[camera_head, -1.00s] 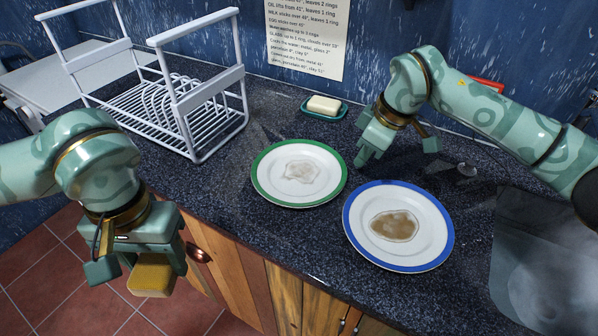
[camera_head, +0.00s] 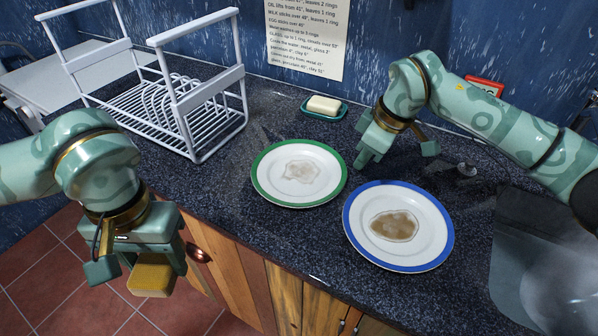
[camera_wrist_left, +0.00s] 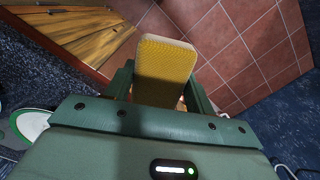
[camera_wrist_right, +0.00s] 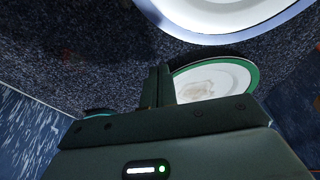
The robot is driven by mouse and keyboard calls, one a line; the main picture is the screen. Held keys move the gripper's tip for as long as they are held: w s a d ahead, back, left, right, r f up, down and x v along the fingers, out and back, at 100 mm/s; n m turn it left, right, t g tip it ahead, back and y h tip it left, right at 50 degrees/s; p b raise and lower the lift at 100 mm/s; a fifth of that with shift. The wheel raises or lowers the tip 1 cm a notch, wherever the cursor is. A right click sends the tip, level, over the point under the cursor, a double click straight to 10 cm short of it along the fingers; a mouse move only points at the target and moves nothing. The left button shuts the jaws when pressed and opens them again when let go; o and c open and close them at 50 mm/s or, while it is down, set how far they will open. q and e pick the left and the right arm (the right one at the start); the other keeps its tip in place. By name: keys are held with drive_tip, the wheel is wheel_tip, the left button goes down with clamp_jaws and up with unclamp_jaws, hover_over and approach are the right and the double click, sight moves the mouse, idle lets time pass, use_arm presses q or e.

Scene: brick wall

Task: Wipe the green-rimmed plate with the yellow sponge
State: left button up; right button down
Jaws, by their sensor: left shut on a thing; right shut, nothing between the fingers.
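The green-rimmed plate (camera_head: 262,185) lies flat on the dark speckled counter with a whitish smear in its middle. It also shows in the right wrist view (camera_wrist_right: 238,78). The yellow sponge (camera_head: 152,275) is between the fingers of my left gripper (camera_head: 143,268), which holds it out over the floor in front of the counter. The sponge fills the middle of the left wrist view (camera_wrist_left: 165,65). My right gripper (camera_head: 365,155) is shut and empty, above the counter just right of the green-rimmed plate.
A blue-rimmed plate (camera_head: 436,222) with a brown smear lies right of the green-rimmed one. A white dish rack (camera_head: 200,90) stands at the back left. Soap (camera_head: 324,105) sits in a green dish (camera_head: 308,111) by the wall. A grey sink (camera_head: 540,260) is at the right.

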drive_tip(key=shift+f, duration=1.2)
